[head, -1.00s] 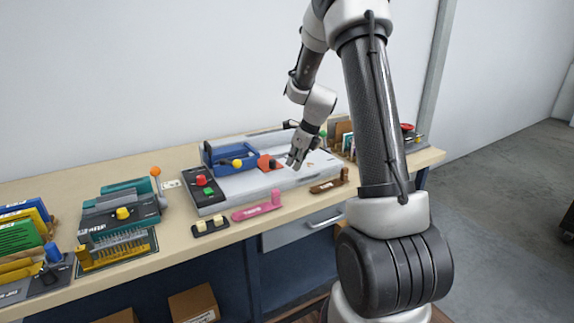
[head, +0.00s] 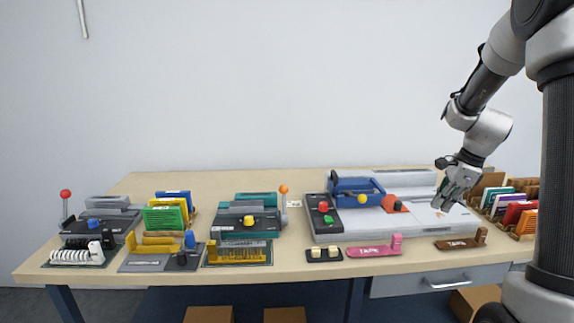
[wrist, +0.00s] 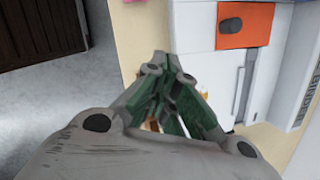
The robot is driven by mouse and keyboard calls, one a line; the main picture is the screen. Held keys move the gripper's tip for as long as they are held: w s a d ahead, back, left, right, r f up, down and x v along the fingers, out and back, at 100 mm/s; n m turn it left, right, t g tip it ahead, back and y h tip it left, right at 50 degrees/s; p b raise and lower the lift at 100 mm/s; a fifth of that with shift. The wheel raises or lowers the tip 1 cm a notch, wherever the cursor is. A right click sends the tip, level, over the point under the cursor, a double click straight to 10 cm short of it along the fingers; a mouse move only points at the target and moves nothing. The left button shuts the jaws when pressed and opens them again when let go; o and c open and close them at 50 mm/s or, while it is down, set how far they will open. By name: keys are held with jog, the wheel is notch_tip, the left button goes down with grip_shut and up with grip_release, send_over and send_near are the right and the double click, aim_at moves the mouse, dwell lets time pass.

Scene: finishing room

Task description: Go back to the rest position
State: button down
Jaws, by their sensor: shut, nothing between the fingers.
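My gripper (head: 442,201) is shut and empty. In the head view it hangs over the right part of a white and grey machine (head: 415,222) on the workbench, apart from the other tools. In the wrist view the shut fingers (wrist: 165,70) point down past the machine's white edge (wrist: 195,30). An orange plate with a dark knob (wrist: 245,22) shows at the top of that view. The same orange-red plate (head: 394,204) is left of my gripper in the head view.
Boxes of folders (head: 515,212) stand close right of my gripper. Air above the bench is clear.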

jog(key=s+a+r+n, duration=0.3)
jog(key=s+r+n, duration=0.1)
jog(key=s+n, duration=0.3)
jog(key=s+a+r+n+t+h, duration=0.1)
jog(key=s+a+r+n, duration=0.2)
jog(key=s+n, duration=0.4)
jog(key=s+a+r+n+h, duration=0.1)
jog(key=s+a+r+n, duration=0.2)
jog(key=s, duration=1)
notch_tip(320, 180, up, 2)
jog(key=n, duration=0.4)
jog(key=shift+a+r+n+t, duration=0.15)
jog(key=shift+a+n+t, duration=0.15)
jog(key=shift+n+t, duration=0.1)
